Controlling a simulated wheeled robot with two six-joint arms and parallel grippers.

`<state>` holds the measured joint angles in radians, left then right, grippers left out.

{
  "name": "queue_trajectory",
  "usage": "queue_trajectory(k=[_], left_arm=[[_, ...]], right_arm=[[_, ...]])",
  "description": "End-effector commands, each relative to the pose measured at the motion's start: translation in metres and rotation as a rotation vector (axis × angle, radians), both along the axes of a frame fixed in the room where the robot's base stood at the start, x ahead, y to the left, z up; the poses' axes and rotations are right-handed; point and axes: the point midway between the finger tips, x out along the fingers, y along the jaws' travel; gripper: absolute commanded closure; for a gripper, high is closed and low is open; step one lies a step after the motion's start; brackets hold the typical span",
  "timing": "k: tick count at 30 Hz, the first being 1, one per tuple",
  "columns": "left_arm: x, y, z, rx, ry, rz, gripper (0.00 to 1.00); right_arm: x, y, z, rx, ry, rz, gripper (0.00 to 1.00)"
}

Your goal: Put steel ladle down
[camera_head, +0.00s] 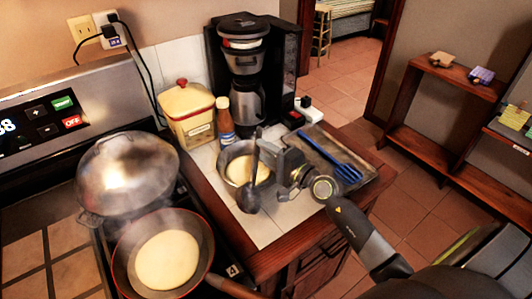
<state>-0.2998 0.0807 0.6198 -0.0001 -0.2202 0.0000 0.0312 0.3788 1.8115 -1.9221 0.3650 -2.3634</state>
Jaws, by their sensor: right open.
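The steel ladle (249,197) looks dark, with its bowl end low at the front of a steel pot (229,156) of pale batter. Its thin handle rises steeply past the batter. I cannot tell whether the ladle rests on the pot rim or the counter. My right gripper (267,157) reaches in from the right and is open, its fingers close beside the ladle handle. I cannot tell whether they touch it. My left gripper is not in view.
A frying pan (123,247) with a pancake (166,260) and a domed lidded pan (127,175) sit on the stove. A blue spatula (334,160) lies on a tray (372,166). A yellow canister (188,115), bottle (225,119) and coffee maker (243,62) stand behind. Bare counter (262,229) shows in front.

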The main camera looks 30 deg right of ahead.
Motion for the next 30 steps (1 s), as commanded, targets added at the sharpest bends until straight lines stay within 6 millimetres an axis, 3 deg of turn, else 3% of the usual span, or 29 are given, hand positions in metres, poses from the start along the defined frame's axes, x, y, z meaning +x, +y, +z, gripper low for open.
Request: queue_trajectory(k=[5,11,13,21,30], left_arm=[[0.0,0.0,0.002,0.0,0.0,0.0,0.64],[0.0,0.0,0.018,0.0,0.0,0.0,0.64],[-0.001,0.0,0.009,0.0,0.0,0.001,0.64],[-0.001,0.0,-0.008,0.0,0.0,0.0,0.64],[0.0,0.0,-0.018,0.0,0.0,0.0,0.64]], right_arm=[[0.0,0.0,0.002,0.0,0.0,0.0,0.6],[0.0,0.0,0.017,0.001,0.0,0.0,0.6],[-0.013,-0.006,0.008,-0.005,0.004,-0.001,0.6],[-0.07,-0.026,0.008,-0.006,0.003,0.002,0.6],[-0.107,-0.041,0.01,-0.002,0.002,0.001,0.6]])
